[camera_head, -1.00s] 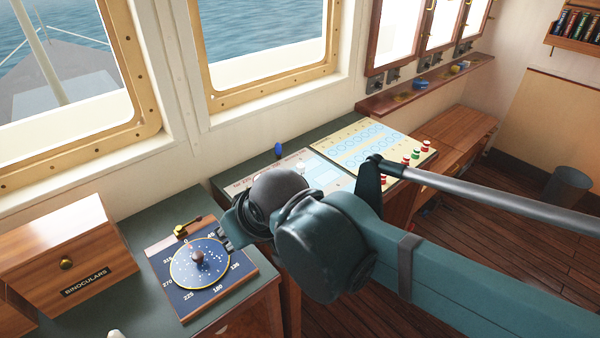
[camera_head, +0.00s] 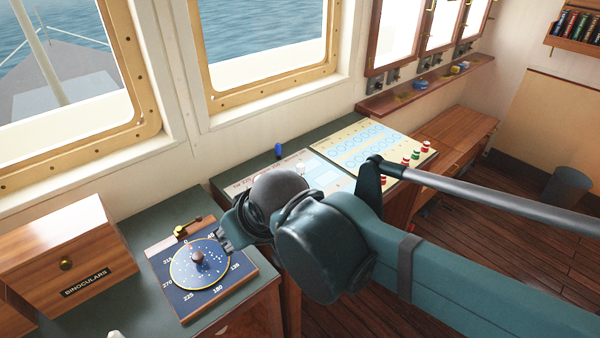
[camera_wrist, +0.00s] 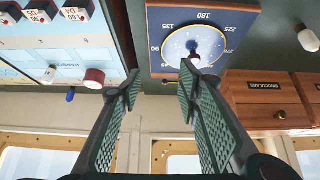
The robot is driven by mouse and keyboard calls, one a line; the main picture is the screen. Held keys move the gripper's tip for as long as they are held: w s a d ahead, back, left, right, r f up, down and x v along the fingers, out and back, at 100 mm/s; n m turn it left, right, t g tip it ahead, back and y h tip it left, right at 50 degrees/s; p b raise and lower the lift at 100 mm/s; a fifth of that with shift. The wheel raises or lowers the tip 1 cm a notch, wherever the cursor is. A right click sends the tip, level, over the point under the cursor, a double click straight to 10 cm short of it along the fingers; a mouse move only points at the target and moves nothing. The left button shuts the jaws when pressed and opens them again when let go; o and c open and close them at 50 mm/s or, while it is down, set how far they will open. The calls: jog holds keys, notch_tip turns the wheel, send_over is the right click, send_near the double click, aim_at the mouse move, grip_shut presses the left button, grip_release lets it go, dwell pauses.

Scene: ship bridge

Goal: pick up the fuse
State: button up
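I cannot tell for certain which thing is the fuse. A small upright blue piece (camera_head: 278,149) stands at the back edge of the console, and it also shows in the wrist view (camera_wrist: 70,95). In the wrist view, a red-and-white round piece (camera_wrist: 94,78) and a white knob (camera_wrist: 48,74) are near it on the pale panel. My gripper (camera_wrist: 160,72) is open, with nothing between its fingers. In the head view my gripper (camera_head: 222,239) is at the right edge of the compass dial board, partly hidden by my arm.
The blue dial board (camera_head: 191,302) has a central knob (camera_head: 197,258) and a brass lever (camera_head: 187,229). A wooden binoculars box (camera_head: 62,250) stands left. The chart panel (camera_head: 365,145) and red and green buttons (camera_head: 416,154) lie right. Windows rise behind the counter.

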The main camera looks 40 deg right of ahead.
jog(key=shift+r, duration=0.1)
dwell(0.3)
jog(key=w+d+r+n+g+p, duration=0.2)
jog(key=w+d+r+n+p, duration=0.25)
jog(key=w+d, duration=0.3)
jog(key=n+g+p, duration=0.5)
jog(key=n+p, duration=0.9)
send_over(301, 166)
jog(key=shift+m, duration=0.25)
jog(key=f, duration=1)
jog(key=shift+a+f, duration=0.1)
jog(key=shift+a, duration=0.15)
jog(key=shift+d+f, duration=0.25)
jog(key=shift+f, duration=0.1)
jog(key=shift+f, duration=1.2)
